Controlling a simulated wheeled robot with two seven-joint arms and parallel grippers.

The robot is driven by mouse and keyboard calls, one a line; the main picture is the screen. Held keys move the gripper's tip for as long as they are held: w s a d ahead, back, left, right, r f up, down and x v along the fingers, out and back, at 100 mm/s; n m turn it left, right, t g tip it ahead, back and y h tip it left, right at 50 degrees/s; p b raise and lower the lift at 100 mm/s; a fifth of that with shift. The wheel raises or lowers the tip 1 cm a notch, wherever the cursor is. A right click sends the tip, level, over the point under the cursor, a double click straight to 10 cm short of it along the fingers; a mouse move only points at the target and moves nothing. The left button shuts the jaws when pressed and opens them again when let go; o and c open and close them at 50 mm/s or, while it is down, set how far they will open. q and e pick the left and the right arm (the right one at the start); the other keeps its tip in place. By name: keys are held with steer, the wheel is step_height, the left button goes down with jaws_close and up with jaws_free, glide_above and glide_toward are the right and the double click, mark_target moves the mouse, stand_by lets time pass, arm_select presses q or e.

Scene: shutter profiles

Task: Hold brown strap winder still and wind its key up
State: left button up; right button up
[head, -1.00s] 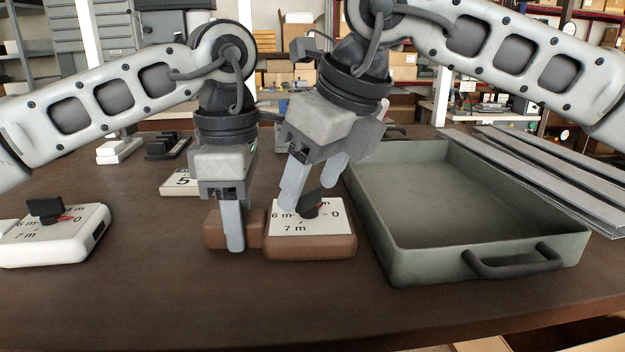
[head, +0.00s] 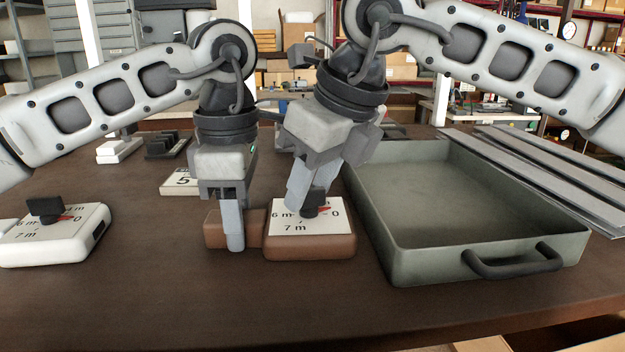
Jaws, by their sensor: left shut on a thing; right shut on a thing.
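The brown strap winder (head: 310,246) lies flat on the table, left of the grey tray. Its white dial face shows "6 m", "7 m" and "0". Its black key (head: 312,209) with a red pointer sits on the dial, partly hidden by my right gripper. My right gripper (head: 303,206) comes down tilted from above and is shut on the key. My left gripper (head: 235,246) points straight down and is shut on the brown block-like part (head: 216,229) at the winder's left side. The inner finger contact is hidden.
The grey tray (head: 575,250) with a black front handle stands close on the right and looks empty. A white winder (head: 60,245) with a black key lies at the left. Long metal profiles (head: 540,175) lie at the right.

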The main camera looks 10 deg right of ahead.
stand_by(0.8)
steer(key=o, duration=1)
steer(key=v, duration=1.2)
steer(key=shift+s, duration=0.1)
